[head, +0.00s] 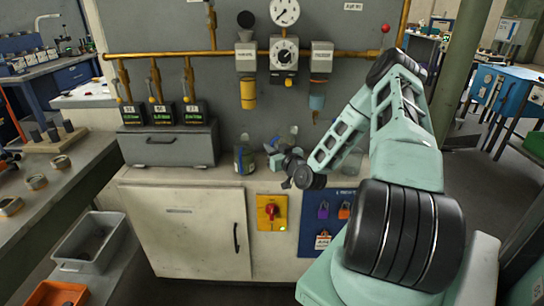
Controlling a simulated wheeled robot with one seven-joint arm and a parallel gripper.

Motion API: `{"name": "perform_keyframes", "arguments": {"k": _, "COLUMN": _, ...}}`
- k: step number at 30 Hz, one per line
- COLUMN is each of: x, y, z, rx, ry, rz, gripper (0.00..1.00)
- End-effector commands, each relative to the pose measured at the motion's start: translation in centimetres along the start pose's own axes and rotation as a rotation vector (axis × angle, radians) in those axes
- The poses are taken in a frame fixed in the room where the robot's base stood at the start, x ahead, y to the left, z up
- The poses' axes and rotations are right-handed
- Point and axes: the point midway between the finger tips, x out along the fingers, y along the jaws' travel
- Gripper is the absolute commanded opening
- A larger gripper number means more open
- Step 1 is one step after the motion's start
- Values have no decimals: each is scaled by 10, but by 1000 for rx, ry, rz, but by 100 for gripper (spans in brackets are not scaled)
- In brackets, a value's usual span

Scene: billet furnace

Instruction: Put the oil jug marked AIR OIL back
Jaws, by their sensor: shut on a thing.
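My gripper (277,155) is at the back of the cabinet top, in front of the grey panel. It is shut on a small jug (275,164), mostly hidden by the gripper; a greenish-yellow patch of it shows. Its marking cannot be read. Another jug (243,158), dark with a pale greenish band, stands on the cabinet top just left of my gripper. Its label is too small to read. A clear vessel (352,160) is partly hidden behind my arm on the right.
A grey drawer box (169,147) with three levers on it stands left on the cabinet top (215,172). A red rotary switch (271,211) is on the cabinet front.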

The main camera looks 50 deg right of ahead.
Motion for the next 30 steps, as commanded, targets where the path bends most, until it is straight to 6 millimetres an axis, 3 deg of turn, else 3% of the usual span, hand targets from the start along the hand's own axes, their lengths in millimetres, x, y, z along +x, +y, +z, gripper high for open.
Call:
{"name": "perform_keyframes", "arguments": {"k": 6, "x": 0, "y": 0, "z": 27, "rx": 1, "ry": 0, "rz": 1, "gripper": 0}}
{"name": "perform_keyframes", "arguments": {"k": 18, "x": 0, "y": 0, "z": 33, "rx": -2, "ry": 1, "rz": -1, "gripper": 0}}
{"name": "perform_keyframes", "arguments": {"k": 19, "x": 0, "y": 0, "z": 33, "rx": -1, "ry": -1, "rz": 0, "gripper": 16}}
{"name": "perform_keyframes", "arguments": {"k": 21, "x": 0, "y": 0, "z": 32, "rx": -1, "ry": -1, "rz": 0, "gripper": 32}}
{"name": "perform_keyframes", "arguments": {"k": 30, "x": 0, "y": 0, "z": 30, "rx": 0, "ry": -1, "rz": 0, "gripper": 32}}
